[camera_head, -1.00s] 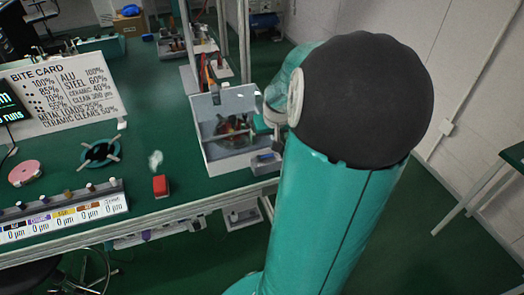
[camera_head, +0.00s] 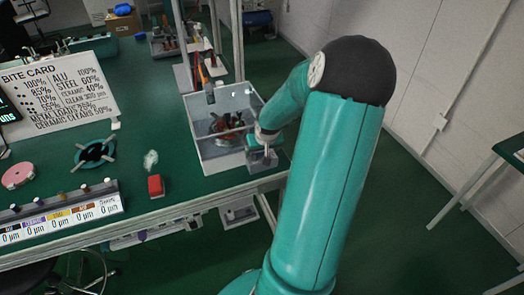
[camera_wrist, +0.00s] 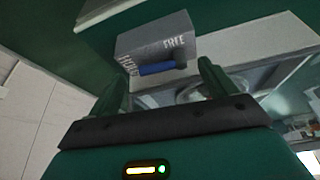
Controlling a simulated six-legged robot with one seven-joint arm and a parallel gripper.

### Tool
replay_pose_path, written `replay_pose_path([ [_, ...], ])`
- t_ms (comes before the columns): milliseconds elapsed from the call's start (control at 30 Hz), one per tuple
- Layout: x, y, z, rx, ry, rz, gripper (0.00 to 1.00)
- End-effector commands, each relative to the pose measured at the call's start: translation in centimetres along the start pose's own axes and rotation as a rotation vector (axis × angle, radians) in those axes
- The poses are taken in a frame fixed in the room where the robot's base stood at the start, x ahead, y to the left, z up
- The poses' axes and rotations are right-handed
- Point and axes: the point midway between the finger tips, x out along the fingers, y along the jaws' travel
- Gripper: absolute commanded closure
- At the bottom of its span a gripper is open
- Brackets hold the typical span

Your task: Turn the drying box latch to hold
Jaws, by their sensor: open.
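The drying box (camera_head: 207,147) is a white open-topped bin with dark and reddish items inside, at the table's front right corner. Its latch is a grey block (camera_wrist: 130,45) in the wrist view, with a blue lever (camera_wrist: 157,68) lying roughly level across its face. The word FREE shows at the block's upper right; a second word at its left edge is hard to read. My gripper (camera_wrist: 163,80) is open, with one finger to each side of the lever's line. I cannot tell whether the fingertips touch it. In the head view my gripper (camera_head: 262,150) is beside the box's right side, mostly hidden.
A row of labelled holders (camera_head: 65,212) lines the front edge. Posts and tools stand behind the box. Open floor lies to the right.

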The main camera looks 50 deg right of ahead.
Motion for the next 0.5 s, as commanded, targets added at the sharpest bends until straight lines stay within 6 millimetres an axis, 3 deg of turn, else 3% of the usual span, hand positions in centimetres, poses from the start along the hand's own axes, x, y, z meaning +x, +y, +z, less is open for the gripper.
replay_pose_path([
  [367,0.90,0.01,0.01,-0.001,0.000,0.001,0.16],
  [500,0.88,0.01,0.01,-0.001,0.000,0.001,0.41],
])
